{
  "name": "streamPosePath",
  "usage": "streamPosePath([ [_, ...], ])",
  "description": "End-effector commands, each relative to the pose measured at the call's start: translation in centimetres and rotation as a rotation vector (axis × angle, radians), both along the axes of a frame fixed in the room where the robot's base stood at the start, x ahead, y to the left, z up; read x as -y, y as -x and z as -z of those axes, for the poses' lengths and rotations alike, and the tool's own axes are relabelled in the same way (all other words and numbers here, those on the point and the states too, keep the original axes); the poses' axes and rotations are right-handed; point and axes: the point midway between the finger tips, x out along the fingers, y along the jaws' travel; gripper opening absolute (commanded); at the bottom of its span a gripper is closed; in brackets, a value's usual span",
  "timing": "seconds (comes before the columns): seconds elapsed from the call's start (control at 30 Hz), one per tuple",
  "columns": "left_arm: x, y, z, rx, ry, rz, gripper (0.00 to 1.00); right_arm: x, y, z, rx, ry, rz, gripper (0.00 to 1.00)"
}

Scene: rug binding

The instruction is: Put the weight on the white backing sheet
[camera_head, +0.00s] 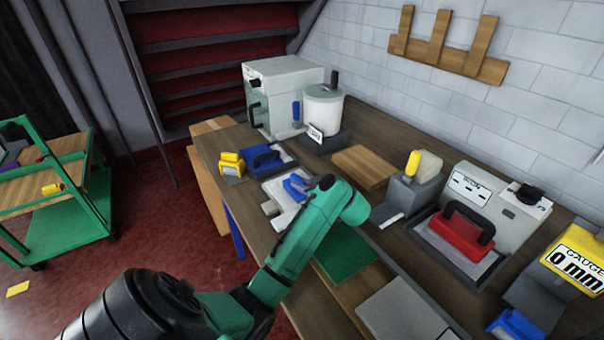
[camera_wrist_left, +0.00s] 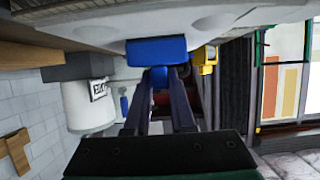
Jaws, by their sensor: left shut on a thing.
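My left gripper (camera_wrist_left: 160,78) is shut on a blue thing (camera_wrist_left: 157,52), which looks like the weight. In the head view the blue weight (camera_head: 294,187) is just beyond my green left arm, low over the white backing sheet (camera_head: 275,207), which lies on the bench. My arm covers part of the sheet and most of the gripper. In the wrist view the picture is upside down and a pale surface (camera_wrist_left: 230,22) fills the top, very close to the weight. I cannot tell whether they touch. My right gripper is not in view.
A dark blue tool (camera_head: 263,157) and a yellow item (camera_head: 232,163) stand left of the sheet. A white pot (camera_head: 323,108) and wooden board (camera_head: 363,167) are behind. A green mat (camera_head: 345,253) lies in front.

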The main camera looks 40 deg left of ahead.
Motion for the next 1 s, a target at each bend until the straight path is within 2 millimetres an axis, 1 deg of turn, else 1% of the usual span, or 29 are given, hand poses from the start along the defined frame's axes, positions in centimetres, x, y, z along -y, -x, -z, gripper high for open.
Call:
streamPosePath([
  [0.03,-0.1,-0.1,-0.4,0.007,-0.006,0.000,0.00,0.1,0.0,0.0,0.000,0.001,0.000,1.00],
  [0.27,-0.1,-0.1,-0.3,0.006,-0.005,0.000,0.00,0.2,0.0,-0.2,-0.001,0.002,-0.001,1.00],
  [0.3,0.0,0.0,0.1,0.001,-0.001,0.000,0.38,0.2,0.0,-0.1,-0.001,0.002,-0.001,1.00],
  [0.33,0.0,0.0,0.1,0.001,-0.001,0.000,0.49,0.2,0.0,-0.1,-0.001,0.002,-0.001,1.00],
  [0.37,0.0,0.0,0.1,0.001,-0.001,0.000,0.52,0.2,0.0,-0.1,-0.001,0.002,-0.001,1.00],
  [0.67,0.0,0.0,0.0,0.001,-0.001,0.000,0.52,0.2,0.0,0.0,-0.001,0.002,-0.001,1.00],
  [0.73,0.5,0.1,-0.2,0.000,0.000,0.000,0.52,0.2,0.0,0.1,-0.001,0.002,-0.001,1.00],
  [0.87,2.8,0.7,-1.2,0.004,0.003,0.003,0.52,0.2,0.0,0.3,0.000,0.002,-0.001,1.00],
  [1.0,6.4,1.7,-2.6,0.003,0.004,0.003,0.52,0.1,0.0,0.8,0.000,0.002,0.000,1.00],
])
